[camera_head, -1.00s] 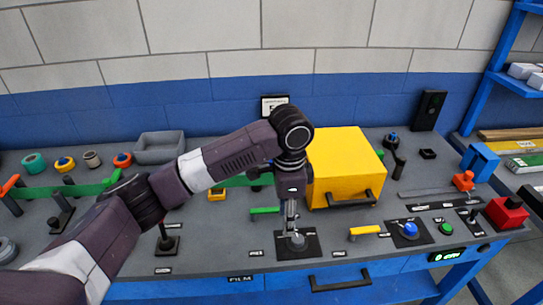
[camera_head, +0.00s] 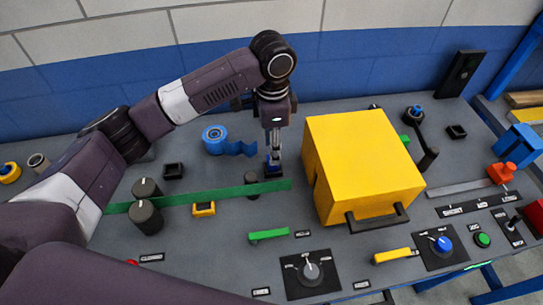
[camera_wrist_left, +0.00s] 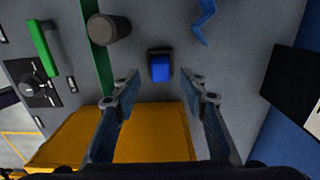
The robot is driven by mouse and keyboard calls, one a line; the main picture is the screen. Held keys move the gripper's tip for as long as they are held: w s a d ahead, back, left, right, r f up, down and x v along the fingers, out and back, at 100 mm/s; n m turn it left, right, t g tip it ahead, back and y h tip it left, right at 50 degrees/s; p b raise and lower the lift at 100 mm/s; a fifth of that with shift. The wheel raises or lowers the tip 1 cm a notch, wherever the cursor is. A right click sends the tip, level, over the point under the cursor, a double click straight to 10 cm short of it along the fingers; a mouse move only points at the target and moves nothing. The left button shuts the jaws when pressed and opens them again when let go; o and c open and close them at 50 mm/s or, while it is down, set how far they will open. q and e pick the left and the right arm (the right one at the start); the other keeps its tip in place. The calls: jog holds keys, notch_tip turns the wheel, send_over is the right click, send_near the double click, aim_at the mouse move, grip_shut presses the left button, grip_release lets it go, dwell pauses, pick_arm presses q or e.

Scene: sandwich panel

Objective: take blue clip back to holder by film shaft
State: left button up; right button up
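A small blue clip (camera_head: 273,167) sits at a dark holder just left of the yellow box, under my left gripper (camera_head: 272,150). In the left wrist view the blue clip (camera_wrist_left: 162,70) sits against a black block (camera_wrist_left: 159,51). It lies ahead of and between the fingertips of my left gripper (camera_wrist_left: 166,86). The two fingers are apart with nothing between them. A blue film roll (camera_head: 214,138) with a loose wavy strip stands to the left of the clip. Another small black square holder (camera_head: 173,171) stands further left. My right gripper is not in view.
A big yellow box (camera_head: 362,160) with a black handle stands right beside my left gripper. A green strip (camera_head: 225,195) runs past a short dark post (camera_head: 251,182) in front of the clip. A knob panel (camera_head: 311,272) is nearer the front edge.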

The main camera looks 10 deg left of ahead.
pick_arm(q)
jog(key=shift+s+f, duration=0.1)
jog(key=shift+f, duration=0.35)
jog(key=f, duration=0.2)
jog(key=f+p, duration=0.1)
jog(key=f, duration=0.1)
jog(key=shift+w+f, duration=0.2)
jog(key=shift+f, duration=0.35)
grip_shut()
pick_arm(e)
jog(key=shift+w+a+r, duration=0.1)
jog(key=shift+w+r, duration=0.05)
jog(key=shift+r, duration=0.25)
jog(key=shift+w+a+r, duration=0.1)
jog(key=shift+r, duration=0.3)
